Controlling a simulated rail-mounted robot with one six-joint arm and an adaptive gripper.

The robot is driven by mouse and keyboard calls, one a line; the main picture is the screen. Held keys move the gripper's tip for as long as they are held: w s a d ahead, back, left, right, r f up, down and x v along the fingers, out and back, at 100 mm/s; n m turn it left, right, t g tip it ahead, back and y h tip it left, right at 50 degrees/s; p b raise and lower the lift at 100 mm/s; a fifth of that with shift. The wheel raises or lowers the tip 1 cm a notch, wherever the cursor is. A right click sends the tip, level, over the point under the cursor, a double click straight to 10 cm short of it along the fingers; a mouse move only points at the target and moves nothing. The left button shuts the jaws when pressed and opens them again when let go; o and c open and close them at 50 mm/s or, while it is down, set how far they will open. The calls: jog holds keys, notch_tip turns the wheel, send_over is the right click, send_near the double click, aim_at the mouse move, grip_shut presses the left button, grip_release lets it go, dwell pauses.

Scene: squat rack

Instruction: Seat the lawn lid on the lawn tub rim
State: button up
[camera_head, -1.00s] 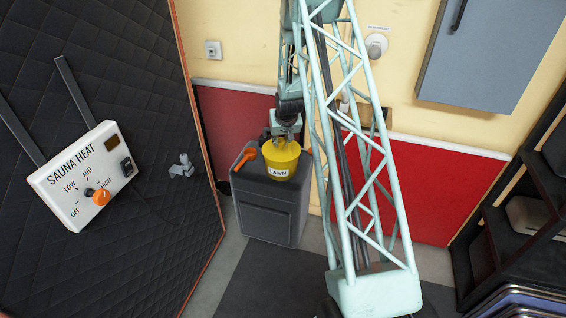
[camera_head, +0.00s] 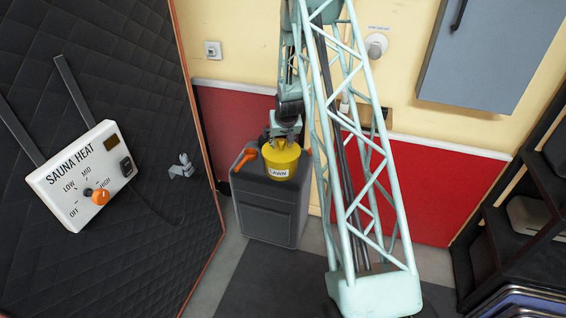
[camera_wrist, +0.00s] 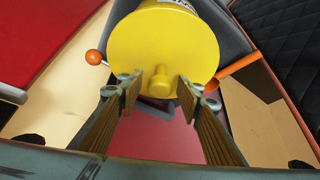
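The yellow tub labelled LAWN (camera_head: 278,173) stands upright on a dark grey bin. The round yellow lid (camera_wrist: 165,45) with a small central knob (camera_wrist: 160,82) faces me in the wrist view, over the tub's top. I cannot tell whether its edge sits evenly on the rim, as the rim is hidden. My gripper (camera_head: 281,141) is directly above the lid in the head view. In the wrist view my gripper (camera_wrist: 159,88) is open, one finger on each side of the knob, with a visible gap on both sides.
An orange-handled item (camera_head: 246,157) lies beside the tub on the grey bin (camera_head: 272,212). A quilted black panel with a sauna control box (camera_head: 85,175) is on the left. A red-and-cream wall is behind, with a grey cabinet (camera_head: 490,50) and dark shelving (camera_head: 520,220) on the right.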

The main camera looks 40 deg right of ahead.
jog(key=shift+r, duration=0.15)
jog(key=v, duration=1.1)
jog(key=shift+s+a+r, duration=0.15)
jog(key=shift+a+r, duration=0.05)
jog(key=shift+r, duration=0.1)
dwell(0.8)
jog(key=s+a+r+n, duration=0.1)
jog(key=s+a+r, duration=0.3)
jog(key=a+r, duration=1.15)
jog(key=s+a+r+n+y, duration=0.1)
jog(key=s+a+r+n, duration=0.1)
jog(key=s+a+r, duration=1.05)
jog(key=s+a+r+n, duration=0.1)
jog(key=s+a+r, duration=0.2)
jog(key=s+a, duration=0.3)
jog(key=s+a+r+n+y, duration=0.1)
jog(key=s+a+r, duration=0.2)
jog(key=s, duration=1.1)
jog(key=s+a+r+n+g+y, duration=0.1)
jog(key=s+a+r, duration=0.2)
jog(key=s+a, duration=0.6)
jog(key=shift+s, duration=1.05)
